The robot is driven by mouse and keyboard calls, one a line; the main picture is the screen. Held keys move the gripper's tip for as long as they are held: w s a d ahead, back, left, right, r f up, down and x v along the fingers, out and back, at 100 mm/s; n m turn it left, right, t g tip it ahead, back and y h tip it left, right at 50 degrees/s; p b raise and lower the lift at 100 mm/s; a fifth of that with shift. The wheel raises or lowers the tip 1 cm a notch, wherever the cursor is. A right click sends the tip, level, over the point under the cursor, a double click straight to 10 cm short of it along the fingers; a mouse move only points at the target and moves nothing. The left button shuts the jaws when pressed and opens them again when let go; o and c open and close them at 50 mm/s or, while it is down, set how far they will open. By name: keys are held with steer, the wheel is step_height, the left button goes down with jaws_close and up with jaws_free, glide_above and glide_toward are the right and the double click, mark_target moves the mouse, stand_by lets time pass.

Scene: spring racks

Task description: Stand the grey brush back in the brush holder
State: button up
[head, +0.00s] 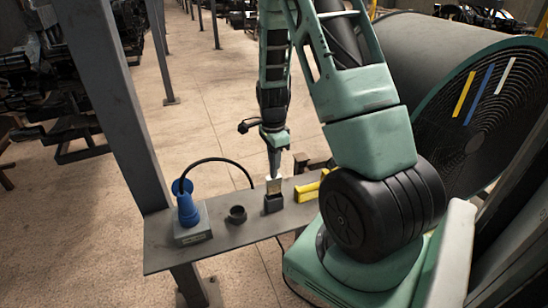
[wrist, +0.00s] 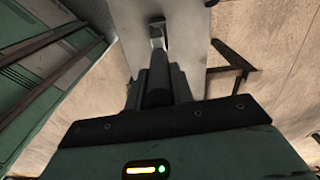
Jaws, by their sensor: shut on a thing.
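My gripper (head: 274,160) points down over a narrow grey shelf (head: 219,237) in the head view. It is shut on the brush (head: 273,186), whose pale grey flat part shows below the fingertips. A small dark square holder (head: 273,204) stands on the shelf directly under the brush. The brush looks upright and its lower end meets the holder's top; I cannot tell how deep it sits. In the wrist view the dark fingers (wrist: 157,82) are close together, with the light grey brush (wrist: 158,43) beyond them. The fingers hide the rest of it.
A dark round ring or cup (head: 236,214) stands left of the holder. Further left is a grey socket box (head: 193,233) with a blue plug (head: 186,203) and black cable. A yellow and black item (head: 307,192) lies right of the holder. A dark post (head: 113,95) rises at the shelf's left.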

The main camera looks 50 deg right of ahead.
mark_target(274, 174)
steer(key=shift+f+b, duration=2.4)
steer(key=shift+f, duration=1)
steer(key=o, duration=1.1)
steer(key=shift+c, duration=0.2)
steer(key=shift+r, duration=0.1)
steer(key=r+b, duration=0.1)
steer(key=r, duration=0.7)
steer(key=r+b, duration=0.1)
steer(key=r, duration=0.8)
steer(key=shift+w+a+r, duration=0.1)
steer(key=shift+a+r, duration=0.05)
steer(key=shift+a, duration=0.05)
